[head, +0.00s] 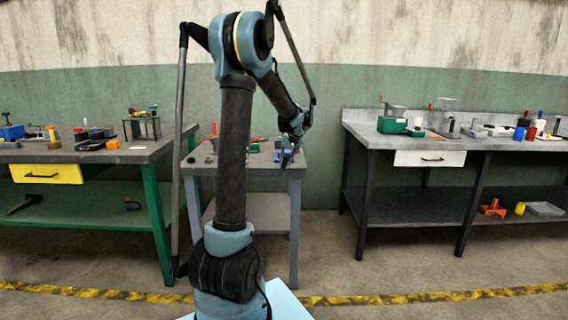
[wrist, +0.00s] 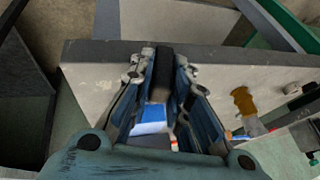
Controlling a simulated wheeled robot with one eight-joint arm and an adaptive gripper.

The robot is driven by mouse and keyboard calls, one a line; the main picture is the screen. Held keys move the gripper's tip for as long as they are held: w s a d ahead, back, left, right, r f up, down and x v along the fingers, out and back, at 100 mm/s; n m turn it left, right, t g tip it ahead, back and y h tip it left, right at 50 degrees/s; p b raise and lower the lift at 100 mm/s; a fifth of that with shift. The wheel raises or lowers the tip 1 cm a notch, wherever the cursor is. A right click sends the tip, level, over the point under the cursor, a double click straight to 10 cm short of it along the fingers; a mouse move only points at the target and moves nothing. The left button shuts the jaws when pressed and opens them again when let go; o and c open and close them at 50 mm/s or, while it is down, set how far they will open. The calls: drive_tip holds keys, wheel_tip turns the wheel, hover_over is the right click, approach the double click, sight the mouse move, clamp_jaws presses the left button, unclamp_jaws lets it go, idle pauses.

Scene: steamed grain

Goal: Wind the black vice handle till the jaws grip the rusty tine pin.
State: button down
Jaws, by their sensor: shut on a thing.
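The black vice handle (wrist: 162,82) stands between my fingers in the wrist view. My gripper (wrist: 162,62) is shut on it, with a fingertip on either side. A blue block (wrist: 150,120), which looks like part of the vice, shows below the handle between the fingers. In the head view my gripper (head: 287,157) is low over the right part of the small middle table, and covers much of the vice. An orange-brown upright piece (wrist: 243,102) stands right of the fingers; I cannot tell whether it is the rusty tine pin. The vice jaws are hidden.
The small grey middle table (head: 291,172) holds red and dark items left of my gripper. A green-legged bench (head: 150,150) stands at left and a long grey bench (head: 376,134) at right, both with many items. Floor between the middle table and right bench is clear.

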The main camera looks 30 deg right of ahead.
drive_tip(key=c, duration=1.5)
unclamp_jaws()
drive_tip(key=v, duration=1.2)
drive_tip(key=shift+f, duration=0.1)
